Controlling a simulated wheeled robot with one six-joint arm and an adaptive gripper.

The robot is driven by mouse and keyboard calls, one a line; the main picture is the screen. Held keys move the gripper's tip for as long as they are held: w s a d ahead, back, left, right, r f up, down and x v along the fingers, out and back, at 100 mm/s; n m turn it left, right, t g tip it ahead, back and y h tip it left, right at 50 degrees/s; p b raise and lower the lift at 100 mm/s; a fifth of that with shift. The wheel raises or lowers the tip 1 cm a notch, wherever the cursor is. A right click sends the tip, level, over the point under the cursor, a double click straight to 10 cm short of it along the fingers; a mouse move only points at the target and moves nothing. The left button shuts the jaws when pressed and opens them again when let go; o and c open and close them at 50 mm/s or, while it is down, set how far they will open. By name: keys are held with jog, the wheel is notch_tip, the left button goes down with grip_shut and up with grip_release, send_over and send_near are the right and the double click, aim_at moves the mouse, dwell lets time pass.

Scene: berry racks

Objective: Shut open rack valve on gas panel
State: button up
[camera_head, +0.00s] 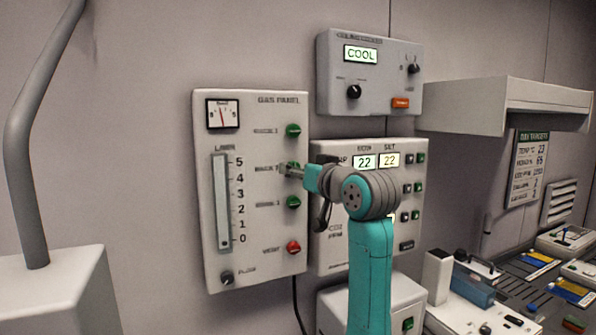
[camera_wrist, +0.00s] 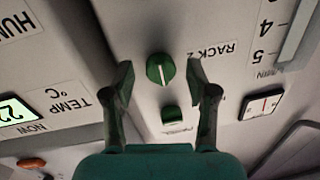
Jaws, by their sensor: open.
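The gas panel (camera_head: 258,225) is a white wall box with a column of green valve knobs and one red knob. In the wrist view, which is turned over, the green knob (camera_wrist: 153,70) beside the label "RACK 2" shows a white pointer line running nearly upright in the picture. My gripper (camera_wrist: 160,76) is open, with one finger on each side of this knob and gaps visible. In the head view my gripper (camera_head: 288,171) is at the middle green knob and largely hides it. Another green knob (camera_wrist: 171,117) lies below it in the wrist view.
In the head view, the upper green knob (camera_head: 293,130), lower green knob (camera_head: 293,202) and red vent knob (camera_head: 293,247) are close by. A climate box (camera_head: 338,147) reading 22 adjoins on the right, below a "COOL" box (camera_head: 330,75). A bench with trays (camera_head: 500,290) stands at lower right.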

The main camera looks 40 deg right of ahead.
jog(key=shift+w, duration=0.25)
grip_shut()
jog(key=shift+n, duration=0.4)
jog(key=shift+r+n+g+h, duration=0.1)
jog(key=shift+n+g+h, duration=0.3)
jog(key=shift+n, duration=3.6)
jog(key=shift+r+n+g+h, duration=0.1)
jog(key=shift+n+g+h, duration=0.25)
jog(key=shift+n, duration=3.65)
